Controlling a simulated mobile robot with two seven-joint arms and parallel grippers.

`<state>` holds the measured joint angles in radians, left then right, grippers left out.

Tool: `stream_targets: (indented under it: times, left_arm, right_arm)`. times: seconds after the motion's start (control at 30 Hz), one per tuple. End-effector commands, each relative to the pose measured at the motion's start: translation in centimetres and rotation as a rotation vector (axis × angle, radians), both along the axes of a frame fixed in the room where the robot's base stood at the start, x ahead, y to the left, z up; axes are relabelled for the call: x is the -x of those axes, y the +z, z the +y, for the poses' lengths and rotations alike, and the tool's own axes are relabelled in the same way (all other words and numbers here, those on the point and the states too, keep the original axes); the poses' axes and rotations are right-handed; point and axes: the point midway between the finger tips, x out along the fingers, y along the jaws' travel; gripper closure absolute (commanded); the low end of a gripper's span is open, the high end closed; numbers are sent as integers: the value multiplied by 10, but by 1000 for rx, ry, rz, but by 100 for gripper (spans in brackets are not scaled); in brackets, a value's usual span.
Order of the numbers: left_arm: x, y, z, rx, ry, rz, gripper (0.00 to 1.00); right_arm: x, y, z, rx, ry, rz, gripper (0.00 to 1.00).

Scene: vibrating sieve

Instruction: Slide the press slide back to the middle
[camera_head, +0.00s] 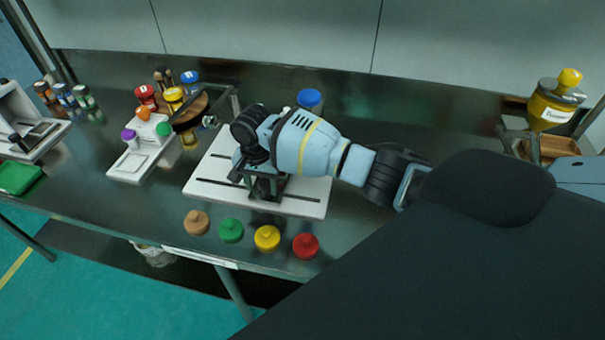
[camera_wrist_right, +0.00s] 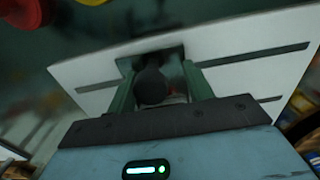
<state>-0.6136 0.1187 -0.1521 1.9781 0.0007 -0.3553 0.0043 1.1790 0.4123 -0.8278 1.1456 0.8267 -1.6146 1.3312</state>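The press has a white base plate (camera_head: 310,203) with dark slots, lying on the dark bench; the plate also shows in the right wrist view (camera_wrist_right: 245,50). The dark press slide (camera_head: 268,188) stands on the plate and is largely hidden under my right arm. Its round black knob (camera_wrist_right: 151,86) shows in the right wrist view. My right gripper (camera_wrist_right: 158,68) has its two green fingers apart, one on each side of the knob, with a visible gap on the knob's right. My left gripper is not in view.
Tan (camera_head: 196,222), green (camera_head: 231,230), yellow (camera_head: 267,238) and red (camera_head: 305,246) knobbed weights line the bench's front. A round brown sieve (camera_head: 190,112) stands left of the plate, near a white stand (camera_head: 135,165). A blue-capped jar (camera_head: 309,99) is behind. A yellow hopper (camera_head: 550,108) stands far right.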

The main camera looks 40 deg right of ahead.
Motion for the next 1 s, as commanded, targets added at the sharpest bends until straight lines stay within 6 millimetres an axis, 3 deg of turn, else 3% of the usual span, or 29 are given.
stream_targets:
  times: [0.6, 1.0]
  left_arm:
    - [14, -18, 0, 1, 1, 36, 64]
    - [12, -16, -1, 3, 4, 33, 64]
  right_arm:
    - [-24, -1, 21, 0, 2, 1, 49]
    - [-23, 0, 20, 0, 1, 0, 49]
